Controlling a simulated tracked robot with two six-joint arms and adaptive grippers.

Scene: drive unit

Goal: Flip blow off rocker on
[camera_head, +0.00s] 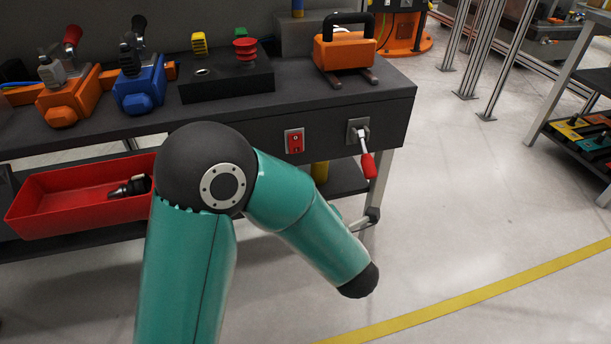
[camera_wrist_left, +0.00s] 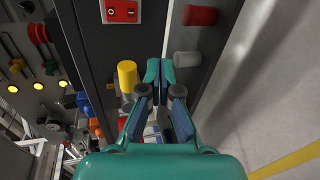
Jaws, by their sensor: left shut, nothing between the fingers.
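A red rocker switch (camera_head: 294,140) sits on the dark front face of the bench, left of a grey plate with a red-handled lever (camera_head: 368,165). In the left wrist view the red switch plate (camera_wrist_left: 121,11) shows at the top edge, with a small light mark on it. My left gripper (camera_wrist_left: 160,66) is shut and empty in that view, below and right of the switch in the picture, apart from it. My right gripper is in neither view.
A red bin (camera_head: 80,205) is below. A yellow cylinder (camera_wrist_left: 128,76) is near my left fingers.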

